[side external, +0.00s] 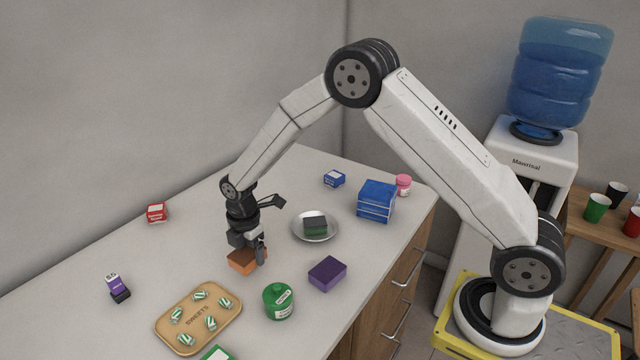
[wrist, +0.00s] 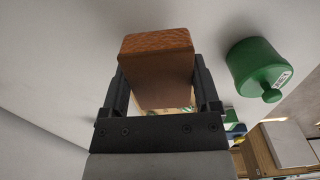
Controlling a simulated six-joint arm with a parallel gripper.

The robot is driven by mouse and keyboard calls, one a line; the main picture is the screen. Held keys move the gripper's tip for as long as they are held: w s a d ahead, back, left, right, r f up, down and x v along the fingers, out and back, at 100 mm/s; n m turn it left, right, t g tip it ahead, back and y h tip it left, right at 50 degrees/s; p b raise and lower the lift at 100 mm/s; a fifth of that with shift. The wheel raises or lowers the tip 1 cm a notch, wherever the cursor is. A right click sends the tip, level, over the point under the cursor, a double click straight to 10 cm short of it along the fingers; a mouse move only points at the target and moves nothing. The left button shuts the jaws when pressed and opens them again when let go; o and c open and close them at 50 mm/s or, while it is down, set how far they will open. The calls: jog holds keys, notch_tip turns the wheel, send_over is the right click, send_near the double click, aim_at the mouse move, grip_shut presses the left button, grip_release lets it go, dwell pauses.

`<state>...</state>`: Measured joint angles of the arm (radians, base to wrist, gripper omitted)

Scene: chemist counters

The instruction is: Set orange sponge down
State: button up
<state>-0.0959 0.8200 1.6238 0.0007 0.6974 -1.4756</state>
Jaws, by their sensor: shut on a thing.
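The orange sponge (side external: 241,262) is a small block with a dark orange top in the side external view. My gripper (side external: 250,252) points down and is shut on it. In the wrist view the orange sponge (wrist: 157,68) sits between the two black fingers of my gripper (wrist: 160,90), with its near end sticking out past them. The sponge is low over the white counter (side external: 200,245). I cannot tell whether its underside touches the counter.
A tray of sweets (side external: 187,318), a green jar (side external: 279,302) and a purple block (side external: 327,273) stand in front. A plate (side external: 300,232) with a dark green sponge (side external: 315,226) is behind right. A blue stack (side external: 377,202) stands farther right.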

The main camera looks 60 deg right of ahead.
aim_at(248, 262)
jog(key=shift+w+f, duration=0.2)
jog(key=shift+f, duration=0.1)
jog(key=shift+w+f, duration=0.25)
jog(key=shift+f, duration=1.5)
jog(key=shift+f, duration=0.1)
jog(key=o, duration=1)
notch_tip(248, 262, up, 12)
jog(key=shift+r, duration=0.15)
